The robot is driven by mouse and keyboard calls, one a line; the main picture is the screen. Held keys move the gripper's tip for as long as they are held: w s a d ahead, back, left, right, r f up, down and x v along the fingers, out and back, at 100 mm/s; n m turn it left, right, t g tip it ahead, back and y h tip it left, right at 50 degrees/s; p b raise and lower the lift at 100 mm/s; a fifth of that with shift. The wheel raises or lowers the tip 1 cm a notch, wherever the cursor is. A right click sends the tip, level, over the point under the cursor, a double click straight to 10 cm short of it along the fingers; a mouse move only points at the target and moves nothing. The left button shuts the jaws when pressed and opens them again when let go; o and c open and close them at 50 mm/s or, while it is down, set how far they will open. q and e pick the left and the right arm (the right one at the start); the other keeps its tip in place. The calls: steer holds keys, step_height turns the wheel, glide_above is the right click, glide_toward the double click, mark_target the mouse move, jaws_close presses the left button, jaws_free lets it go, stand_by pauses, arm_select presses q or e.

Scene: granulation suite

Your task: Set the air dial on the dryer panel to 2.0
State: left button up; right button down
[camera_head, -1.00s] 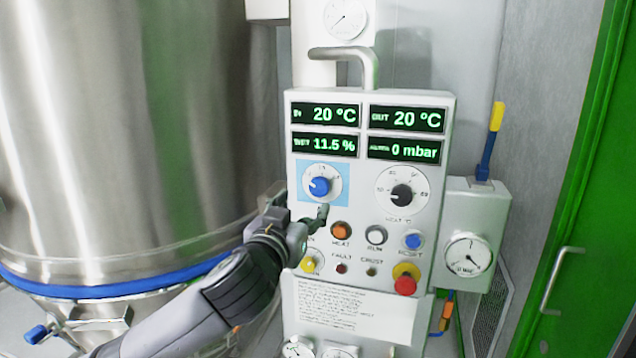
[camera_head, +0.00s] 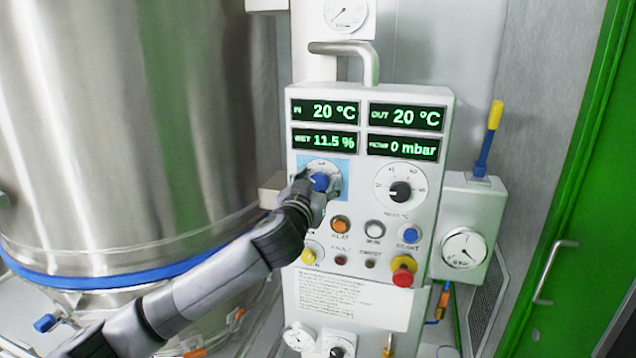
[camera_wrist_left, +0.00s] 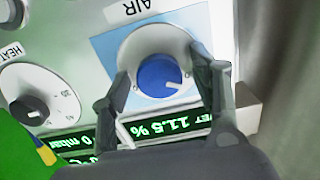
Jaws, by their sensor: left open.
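The air dial is a blue knob (camera_head: 320,181) on a white scale disc with a light blue square behind it, on the dryer panel (camera_head: 440,130). My left gripper (camera_head: 314,184) is at the dial and partly covers its scale. In the left wrist view the blue knob (camera_wrist_left: 158,76) lies between the two open fingers of the left gripper (camera_wrist_left: 165,80), one on each side. A white pointer mark shows on the knob, and the AIR label (camera_wrist_left: 130,8) is upside down. I cannot tell whether a finger touches the knob. My right gripper is not in view.
The black heat dial (camera_head: 400,191) is right of the air dial. Buttons sit below, including an orange one (camera_head: 340,224) and a red emergency knob (camera_head: 402,275). A large steel vessel (camera_head: 120,130) stands left. A green door (camera_head: 575,200) is at right.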

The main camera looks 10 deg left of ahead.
arm_select(q)
steer(key=shift+c, duration=0.3)
steer(key=c, duration=1.1)
steer(key=shift+m, duration=1.1)
steer(key=m+p, duration=0.2)
steer(key=m, duration=0.1)
steer(key=shift+r+m, duration=0.1)
steer(key=shift+m, duration=0.2)
steer(key=m+p, duration=0.2)
steer(key=m, duration=0.3)
steer(key=shift+d+m+p, duration=0.1)
steer(key=shift+m+p, duration=0.2)
steer(key=shift+m, duration=0.1)
